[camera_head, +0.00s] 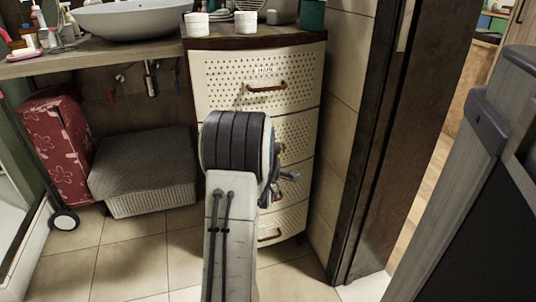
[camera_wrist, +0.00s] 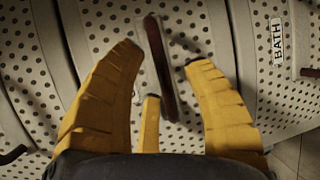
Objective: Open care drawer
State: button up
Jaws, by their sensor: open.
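A cream drawer cabinet (camera_head: 313,120) with perforated fronts stands in the middle of the head view, its visible drawers closed. The top drawer has a reddish-brown handle (camera_head: 267,88); its label is too small to read. My arm hides much of the lower drawers and my gripper there. In the wrist view, my gripper (camera_wrist: 163,55) is open, its yellow fingers spread before a drawer front. A dark red handle (camera_wrist: 163,72) shows between the fingers, with nothing gripped. The neighbouring drawer on the right has a "BATH" label (camera_wrist: 277,42). I see no readable care label.
White pots (camera_head: 246,22) and a teal cup (camera_head: 312,15) stand on the cabinet. A basin (camera_head: 132,18) on a counter is at left, above a grey-topped basket (camera_head: 145,170) and a red patterned bag (camera_head: 56,140). A dark door frame (camera_head: 385,130) is close on the right.

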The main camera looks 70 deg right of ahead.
jog(key=shift+d, duration=0.1)
jog(key=shift+c, duration=0.2)
grip_shut()
dwell(0.4)
